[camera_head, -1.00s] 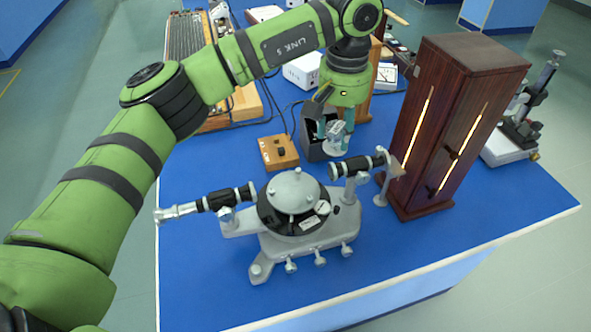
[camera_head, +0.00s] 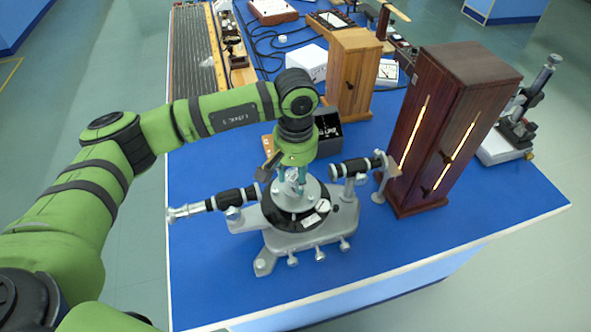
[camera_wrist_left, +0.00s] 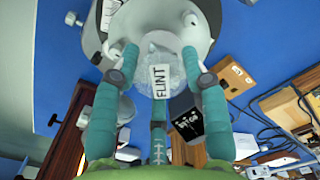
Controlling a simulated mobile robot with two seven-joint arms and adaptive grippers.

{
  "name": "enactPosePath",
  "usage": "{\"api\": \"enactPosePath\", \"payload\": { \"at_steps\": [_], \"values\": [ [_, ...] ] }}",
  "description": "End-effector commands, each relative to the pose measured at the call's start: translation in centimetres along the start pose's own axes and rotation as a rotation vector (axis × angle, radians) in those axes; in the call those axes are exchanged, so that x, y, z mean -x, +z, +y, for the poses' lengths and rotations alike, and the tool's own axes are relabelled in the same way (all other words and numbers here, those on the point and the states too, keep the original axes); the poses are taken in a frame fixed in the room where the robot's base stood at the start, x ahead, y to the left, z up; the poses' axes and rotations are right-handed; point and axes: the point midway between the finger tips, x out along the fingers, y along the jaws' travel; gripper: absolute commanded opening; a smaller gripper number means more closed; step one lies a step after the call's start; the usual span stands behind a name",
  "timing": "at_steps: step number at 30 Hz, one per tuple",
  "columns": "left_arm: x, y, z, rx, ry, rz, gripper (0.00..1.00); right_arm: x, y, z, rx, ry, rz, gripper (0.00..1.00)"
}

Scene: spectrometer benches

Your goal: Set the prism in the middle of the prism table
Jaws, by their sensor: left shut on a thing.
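The prism (camera_wrist_left: 161,72), clear with a white FLINT label, sits between the teal fingers of my left gripper (camera_wrist_left: 163,62) in the left wrist view. In the head view my left gripper (camera_head: 291,182) points down over the prism table (camera_head: 312,190), the grey round plate on the spectrometer (camera_head: 305,240). There the fingers and arm largely hide the prism. The plate also shows behind the prism in the wrist view (camera_wrist_left: 193,14). I cannot tell whether the prism touches the plate. My right gripper is not in view.
One black tube (camera_head: 233,199) lies left of the table and another (camera_head: 352,167) right of it. A tall dark wooden lamp housing (camera_head: 440,130) stands close on the right. An open black box (camera_head: 328,135) is behind. The blue bench (camera_head: 200,280) is clear in front.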

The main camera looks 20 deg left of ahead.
Motion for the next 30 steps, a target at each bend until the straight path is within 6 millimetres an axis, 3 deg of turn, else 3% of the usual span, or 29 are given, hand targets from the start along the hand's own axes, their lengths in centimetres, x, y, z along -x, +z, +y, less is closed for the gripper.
{"api": "enactPosePath", "payload": {
  "at_steps": [8,9,10,24,30],
  "values": [
    [-0.3,-0.1,0.0,0.0,0.001,0.001,0.1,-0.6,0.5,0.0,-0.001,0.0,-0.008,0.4],
    [-0.2,0.0,0.0,0.0,0.0,0.001,0.57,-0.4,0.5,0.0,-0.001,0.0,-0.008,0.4],
    [-0.2,0.0,0.0,0.0,0.0,0.001,0.68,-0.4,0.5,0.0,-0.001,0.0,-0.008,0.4],
    [0.4,-0.1,0.1,0.0,0.002,0.003,0.68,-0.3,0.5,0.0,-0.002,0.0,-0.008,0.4],
    [3.9,-0.2,0.1,-0.001,0.004,0.007,0.68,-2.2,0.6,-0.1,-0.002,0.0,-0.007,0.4]
  ]
}}
